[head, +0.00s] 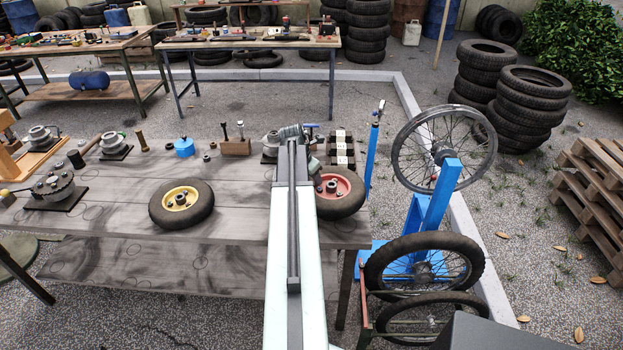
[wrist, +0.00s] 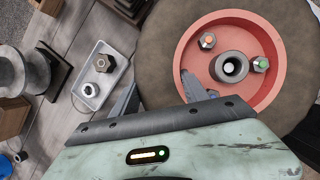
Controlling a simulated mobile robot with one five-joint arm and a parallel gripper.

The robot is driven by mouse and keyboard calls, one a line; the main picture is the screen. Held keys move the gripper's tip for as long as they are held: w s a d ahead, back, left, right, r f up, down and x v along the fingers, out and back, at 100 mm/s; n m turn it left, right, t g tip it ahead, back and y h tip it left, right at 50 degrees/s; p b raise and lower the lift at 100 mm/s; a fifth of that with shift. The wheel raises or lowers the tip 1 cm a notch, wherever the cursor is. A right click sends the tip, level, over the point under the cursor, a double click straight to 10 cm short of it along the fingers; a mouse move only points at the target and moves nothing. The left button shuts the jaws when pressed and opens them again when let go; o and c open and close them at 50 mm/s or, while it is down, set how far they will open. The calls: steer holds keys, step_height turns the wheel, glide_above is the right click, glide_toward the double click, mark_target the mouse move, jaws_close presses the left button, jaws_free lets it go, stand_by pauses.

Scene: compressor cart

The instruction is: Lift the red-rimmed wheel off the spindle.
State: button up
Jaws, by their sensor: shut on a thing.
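The red-rimmed wheel (head: 355,205) lies flat near the right end of the workbench, partly hidden by my arm. In the wrist view its dark tyre (wrist: 165,50) and red rim (wrist: 185,55) fill the upper right. My gripper (wrist: 159,80) is shut on the near left side of the wheel, one finger outside the tyre and the other inside the rim. The spindle (wrist: 230,67) shows as a round end at the hub's middle. I cannot tell how far the hub sits down the spindle.
A small tray (wrist: 117,70) with a nut and a ring lies beside the wheel. A yellow-rimmed wheel (head: 205,205) lies left of my arm on the workbench (head: 100,235). A blue stand (head: 440,195) with spoked wheels is at the right. Bare bench shows around the yellow-rimmed wheel.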

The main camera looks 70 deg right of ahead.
steer(key=shift+r+p, duration=2.85)
steer(key=shift+r, duration=0.2)
